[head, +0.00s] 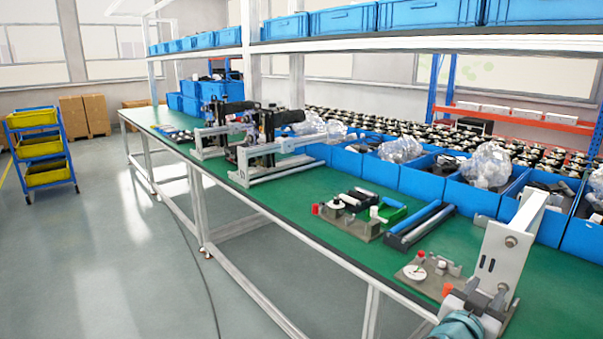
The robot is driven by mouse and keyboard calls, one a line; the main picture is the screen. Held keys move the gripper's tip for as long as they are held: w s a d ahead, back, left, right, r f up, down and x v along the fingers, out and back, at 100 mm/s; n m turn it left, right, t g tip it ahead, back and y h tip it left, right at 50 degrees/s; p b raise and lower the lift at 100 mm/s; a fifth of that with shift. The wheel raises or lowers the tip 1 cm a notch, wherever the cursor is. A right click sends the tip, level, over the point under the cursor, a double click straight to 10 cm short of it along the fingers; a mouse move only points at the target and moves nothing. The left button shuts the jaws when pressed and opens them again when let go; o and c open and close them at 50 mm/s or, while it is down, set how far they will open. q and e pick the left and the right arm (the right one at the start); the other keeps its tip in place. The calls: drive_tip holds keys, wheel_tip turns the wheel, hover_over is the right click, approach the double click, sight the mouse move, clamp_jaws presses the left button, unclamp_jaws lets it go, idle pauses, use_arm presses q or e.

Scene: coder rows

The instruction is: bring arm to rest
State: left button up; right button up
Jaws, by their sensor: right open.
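My right gripper (478,299) shows at the bottom right, in front of the near end of the green bench (330,245). Its grey jaws are open, and a teal rounded part (458,326) sits just below them. A pale upright bracket (503,258) stands right behind the jaws. Whether they touch it cannot be told. I see nothing held between the jaws. My left gripper is not in view.
A fixture with a white disc (417,273) lies close left of the gripper. Another fixture (338,205) and a blue-sided roller unit (420,226) lie farther along. Blue bins (467,198) line the back. The floor (130,255) at left is open.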

drive_tip(key=s+a+f+n+g+y+p, duration=0.15)
drive_tip(key=a+f+n+y, duration=0.25)
drive_tip(key=f, duration=1)
drive_tip(key=s+a+f+n+g+y, duration=0.1)
drive_tip(key=s+a+f+n+y, duration=0.3)
drive_tip(key=f, duration=1.1)
drive_tip(key=s+a+f+g+y, duration=0.4)
drive_tip(key=s+a, duration=0.3)
drive_tip(key=s, duration=0.4)
drive_tip(key=s+a+f+g+y, duration=0.5)
drive_tip(key=s+a+f, duration=0.1)
drive_tip(key=s, duration=0.5)
drive_tip(key=shift+a+f, duration=0.25)
drive_tip(key=shift+a, duration=0.5)
